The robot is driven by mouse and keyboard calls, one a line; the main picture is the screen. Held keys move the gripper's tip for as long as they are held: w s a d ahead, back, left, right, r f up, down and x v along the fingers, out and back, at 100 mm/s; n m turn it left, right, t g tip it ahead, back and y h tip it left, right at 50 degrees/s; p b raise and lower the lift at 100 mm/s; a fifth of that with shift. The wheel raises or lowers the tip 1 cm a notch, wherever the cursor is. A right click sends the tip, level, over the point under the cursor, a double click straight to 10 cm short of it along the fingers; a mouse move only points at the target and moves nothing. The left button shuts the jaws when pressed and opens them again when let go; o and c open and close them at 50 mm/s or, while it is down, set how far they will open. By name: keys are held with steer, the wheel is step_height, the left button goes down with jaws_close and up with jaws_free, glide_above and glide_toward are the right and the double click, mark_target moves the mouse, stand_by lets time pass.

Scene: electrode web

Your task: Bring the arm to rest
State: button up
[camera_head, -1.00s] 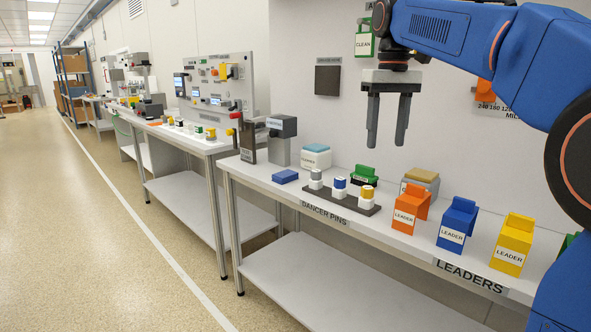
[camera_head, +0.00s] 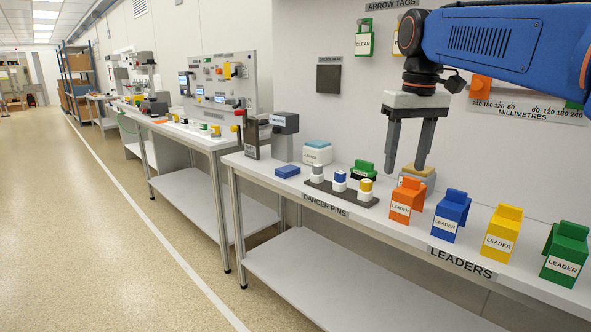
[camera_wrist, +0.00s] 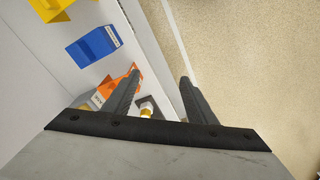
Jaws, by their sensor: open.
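My gripper (camera_head: 405,158) is open and empty. In the head view it points down, above the back of the leaders bench (camera_head: 268,232), just above and behind the orange leader. My blue arm reaches in from the upper right. In the wrist view my gripper's two dark fingers (camera_wrist: 160,85) stand apart with nothing held between them. The orange leader (camera_wrist: 128,80) shows partly behind one finger there, and the blue leader (camera_wrist: 92,46) lies farther off.
On the bench stand orange (camera_head: 408,200), blue (camera_head: 451,215), yellow (camera_head: 502,233) and green (camera_head: 565,254) leaders. A dark rack (camera_head: 340,193) holds three dancer pins. A blue block (camera_head: 286,171) lies left. Open floor (camera_head: 90,230) is on the left.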

steer(key=s+d+f+m+t, duration=0.1)
steer(key=s+d+f+t, duration=0.1)
steer(key=s+f, duration=1)
steer(key=s+d+f+m+t, duration=0.1)
steer(key=s+d+f, duration=0.1)
steer(key=s+f, duration=0.9)
step_height(320, 180, down, 5)
steer(key=shift+s+d+r+t, duration=0.1)
steer(key=shift+s+d+t, duration=0.25)
steer(key=shift+d+t, duration=0.05)
